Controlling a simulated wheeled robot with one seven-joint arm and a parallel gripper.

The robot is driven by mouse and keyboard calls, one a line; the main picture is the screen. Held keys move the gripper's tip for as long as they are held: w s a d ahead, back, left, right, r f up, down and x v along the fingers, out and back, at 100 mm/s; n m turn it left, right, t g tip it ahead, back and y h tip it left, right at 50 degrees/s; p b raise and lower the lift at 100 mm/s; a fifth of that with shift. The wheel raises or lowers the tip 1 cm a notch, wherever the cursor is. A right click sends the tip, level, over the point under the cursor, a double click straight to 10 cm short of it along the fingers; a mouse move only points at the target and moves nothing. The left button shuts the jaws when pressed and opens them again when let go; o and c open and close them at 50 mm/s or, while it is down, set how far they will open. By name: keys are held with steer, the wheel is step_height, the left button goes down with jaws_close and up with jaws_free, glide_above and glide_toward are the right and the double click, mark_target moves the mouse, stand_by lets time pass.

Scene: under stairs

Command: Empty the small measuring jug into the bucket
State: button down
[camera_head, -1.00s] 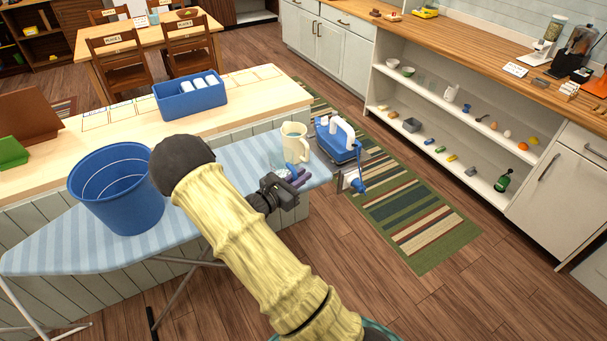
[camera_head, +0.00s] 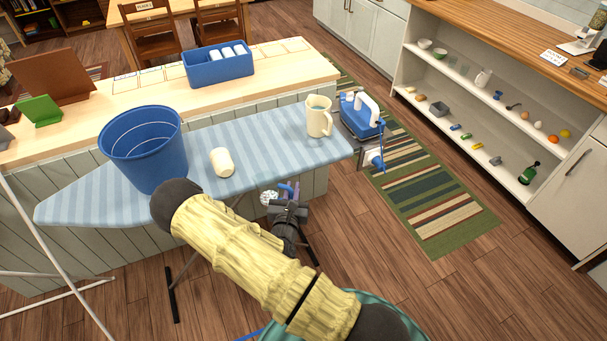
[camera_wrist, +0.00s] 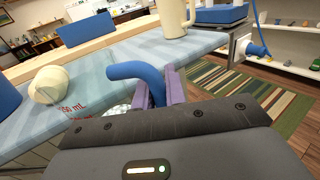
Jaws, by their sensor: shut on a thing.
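My gripper (camera_head: 287,192) is shut on the blue handle (camera_wrist: 135,72) of the small measuring jug (camera_head: 268,198). The jug is clear with red mL marks, which show in the wrist view over the striped board. It is held in front of the ironing board's near edge; its tilt and contents are hard to tell, though something whitish shows in or through it. The blue bucket (camera_head: 146,150) stands upright on the left part of the board, left of my gripper. Its visible inside looks empty; its bottom is hidden.
The ironing board (camera_head: 265,140) also bears a cream mug-like jug (camera_head: 319,120) at right and a cream rounded object (camera_head: 222,162) near the bucket. A blue steam iron (camera_head: 360,115) is at the right end. A counter with a blue caddy (camera_head: 218,68) lies behind.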

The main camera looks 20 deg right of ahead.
steer(key=s+a+f+n+t+y, duration=0.2)
steer(key=s+a+f+n+y, duration=0.2)
steer(key=f+y, duration=0.4)
steer(key=shift+s+a+f+n+y, duration=0.3)
steer(key=shift+a+f+n+y, duration=0.1)
steer(key=shift+a+n, duration=0.5)
